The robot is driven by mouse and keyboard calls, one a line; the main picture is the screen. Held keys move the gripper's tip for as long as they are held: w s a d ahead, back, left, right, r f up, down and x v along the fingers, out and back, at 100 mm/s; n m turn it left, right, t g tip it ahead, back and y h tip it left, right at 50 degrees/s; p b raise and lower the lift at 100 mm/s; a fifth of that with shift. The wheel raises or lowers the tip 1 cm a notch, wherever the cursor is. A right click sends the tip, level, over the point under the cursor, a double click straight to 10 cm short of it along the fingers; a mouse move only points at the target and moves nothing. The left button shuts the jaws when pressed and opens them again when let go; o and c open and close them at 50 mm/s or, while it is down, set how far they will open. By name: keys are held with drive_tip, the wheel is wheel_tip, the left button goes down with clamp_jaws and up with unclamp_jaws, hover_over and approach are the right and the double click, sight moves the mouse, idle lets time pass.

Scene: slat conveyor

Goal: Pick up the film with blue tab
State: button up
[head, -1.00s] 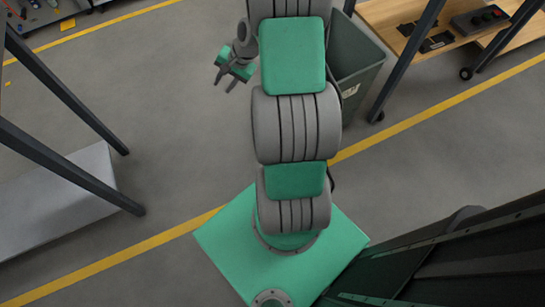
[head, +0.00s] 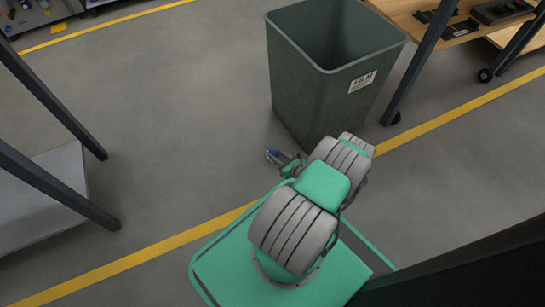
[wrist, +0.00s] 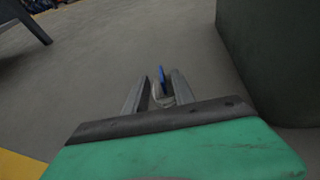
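The film is a small pale, see-through piece (wrist: 161,98) with an upright blue tab (wrist: 162,76), seen between my fingers in the wrist view. In the head view a bit of blue (head: 271,155) shows at my fingertips, left of the bin's base. My gripper (wrist: 160,84) is low over the grey floor. Its two fingers stand apart, one on each side of the film. I cannot tell whether either finger touches it. Part of the film is hidden by the gripper.
A tall dark green bin (head: 322,85) with a label stands close to the right of my gripper. A wooden workbench (head: 440,25) is at upper right. A grey-shelved frame (head: 40,205) is at left. Open floor (head: 180,110) lies between.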

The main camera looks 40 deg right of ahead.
sight(273, 152)
drive_tip(key=b+x, duration=0.1)
drive_tip(key=x, duration=0.3)
drive_tip(key=shift+d+r, duration=0.1)
drive_tip(key=shift+d, duration=0.05)
drive_tip(key=shift+r, duration=0.1)
drive_tip(key=shift+c, duration=0.5)
clamp_jaws()
